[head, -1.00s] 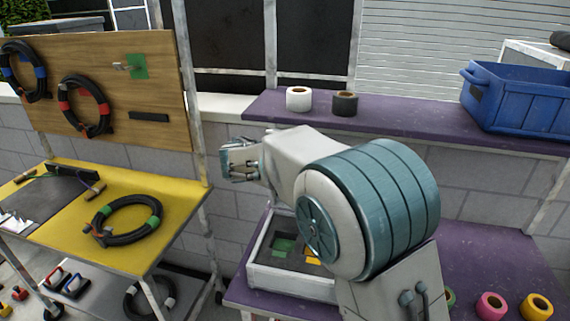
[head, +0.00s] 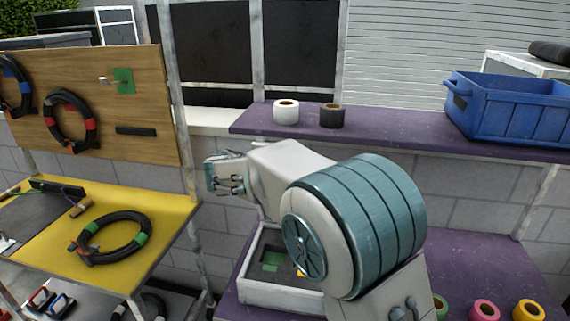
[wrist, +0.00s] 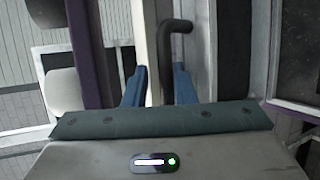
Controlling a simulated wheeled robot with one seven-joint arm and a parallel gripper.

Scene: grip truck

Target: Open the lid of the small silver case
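I cannot make out a small silver case with a lid for certain in either view. My gripper (head: 225,174) is at the left end of my arm in the head view, in front of the grey block wall and near an upright metal post. In the wrist view my gripper (wrist: 158,85) has its two blue fingers apart, with a pale upright bar and a dark bent rod showing between them. I cannot tell how near these are. A pale, shallow, open-topped box (head: 285,294) stands on the lower purple shelf, partly hidden by my arm.
A yellow table (head: 165,219) with a black cable coil (head: 113,237) is at left, below a wooden board (head: 150,85). The upper purple shelf (head: 395,125) holds a white roll (head: 286,112), a black roll (head: 331,116) and a blue crate (head: 515,110). Coloured rolls (head: 484,311) sit at lower right.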

